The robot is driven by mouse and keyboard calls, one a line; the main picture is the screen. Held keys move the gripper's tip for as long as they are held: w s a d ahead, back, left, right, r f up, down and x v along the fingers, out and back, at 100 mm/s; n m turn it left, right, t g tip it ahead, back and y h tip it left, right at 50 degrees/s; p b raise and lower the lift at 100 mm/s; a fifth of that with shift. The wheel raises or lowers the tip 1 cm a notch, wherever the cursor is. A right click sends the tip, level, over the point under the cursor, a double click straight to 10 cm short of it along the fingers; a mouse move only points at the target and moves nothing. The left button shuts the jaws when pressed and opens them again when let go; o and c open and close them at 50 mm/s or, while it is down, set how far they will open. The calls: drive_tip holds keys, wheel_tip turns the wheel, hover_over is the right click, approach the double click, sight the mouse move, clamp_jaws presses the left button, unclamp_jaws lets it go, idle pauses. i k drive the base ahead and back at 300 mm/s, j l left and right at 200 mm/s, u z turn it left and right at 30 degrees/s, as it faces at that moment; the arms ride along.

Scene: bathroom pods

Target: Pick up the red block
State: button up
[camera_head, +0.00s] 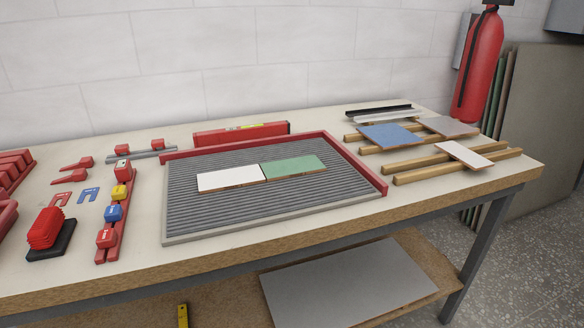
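A red rail (114,230) lies on the workbench, left of the grooved board. A red block (106,238) with a small pale mark sits at its near end. A blue block (113,213) and a yellow block (119,192) sit behind it on the rail. Another red block (122,167), with a pale top, is at the far end. A red ribbed stack (46,228) stands on a black base to the left. I cannot tell which red piece the task names. My gripper is not in view.
A grooved grey board (210,215) with red edging on two sides fills the bench middle, bearing a white tile (230,179) and a green tile (294,167). A red level (240,133) stands behind it. Wooden strips (420,175) bear tiles at right. Small red wedges (72,177) lie at left.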

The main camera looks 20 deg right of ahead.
sight(49, 236)
drive_tip(key=l+u, duration=0.1)
drive_tip(key=u, duration=0.4)
drive_tip(key=i+l+u, duration=0.1)
drive_tip(key=u, duration=0.35)
drive_tip(key=l+u, duration=0.1)
drive_tip(key=u, duration=0.4)
drive_tip(key=l+u, duration=0.35)
drive_tip(key=l, duration=0.2)
drive_tip(key=k+l+u, duration=0.1)
drive_tip(key=l+u, duration=0.3)
drive_tip(key=l, duration=0.15)
drive_tip(key=k+l, duration=0.1)
drive_tip(key=l, duration=0.3)
drive_tip(key=k+l, duration=0.15)
drive_tip(key=l, duration=0.3)
drive_tip(key=u, duration=0.05)
